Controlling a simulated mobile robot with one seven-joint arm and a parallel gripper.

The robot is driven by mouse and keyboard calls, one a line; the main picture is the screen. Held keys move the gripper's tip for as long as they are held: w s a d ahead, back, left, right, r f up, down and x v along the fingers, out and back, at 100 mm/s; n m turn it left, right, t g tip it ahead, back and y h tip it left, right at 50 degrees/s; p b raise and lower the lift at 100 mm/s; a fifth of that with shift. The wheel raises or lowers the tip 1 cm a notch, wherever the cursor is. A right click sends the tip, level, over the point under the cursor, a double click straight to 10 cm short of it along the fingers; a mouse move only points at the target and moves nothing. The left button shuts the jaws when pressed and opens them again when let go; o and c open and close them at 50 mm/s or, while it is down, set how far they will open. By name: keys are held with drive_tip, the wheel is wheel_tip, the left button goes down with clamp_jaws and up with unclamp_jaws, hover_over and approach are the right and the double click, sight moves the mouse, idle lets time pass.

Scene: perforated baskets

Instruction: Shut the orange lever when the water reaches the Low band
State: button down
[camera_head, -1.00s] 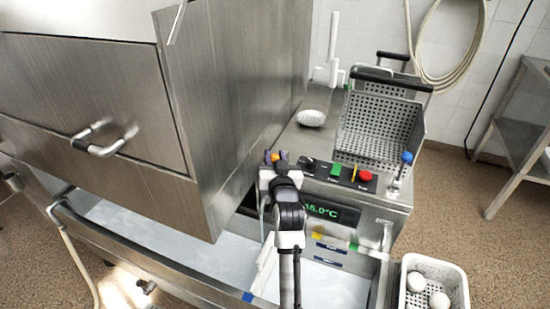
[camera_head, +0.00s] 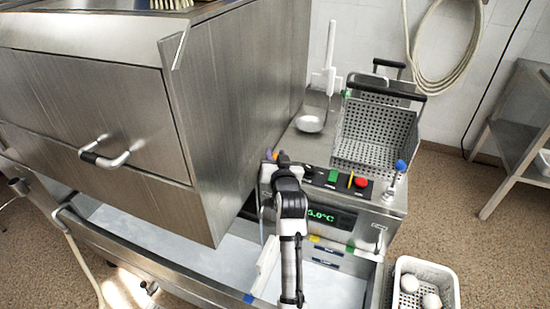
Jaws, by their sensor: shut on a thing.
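My gripper (camera_head: 275,165) is at the left end of the control panel, seen from behind and partly hidden by my own wrist. It is shut on the small orange lever (camera_head: 281,155), of which only a bit of orange shows past the fingers. The tank below holds pale, whitish water (camera_head: 205,248).
A big steel hood (camera_head: 225,110) stands close to the left of my arm. The panel has a green button (camera_head: 334,176), a red button (camera_head: 361,183) and a blue-knobbed lever (camera_head: 400,166). A white basket (camera_head: 427,268) stands right.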

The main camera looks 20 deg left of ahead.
drive_tip(key=shift+w+r, duration=0.75)
drive_tip(key=shift+w, duration=0.15)
drive_tip(key=c, duration=1.1)
unclamp_jaws()
drive_tip(key=shift+w, duration=0.1)
drive_tip(key=shift+c, duration=0.2)
drive_tip(key=shift+f, duration=0.1)
drive_tip(key=shift+s+d, duration=0.2)
drive_tip(key=shift+s, duration=0.15)
drive_tip(key=b+v, duration=0.3)
drive_tip(key=v, duration=1)
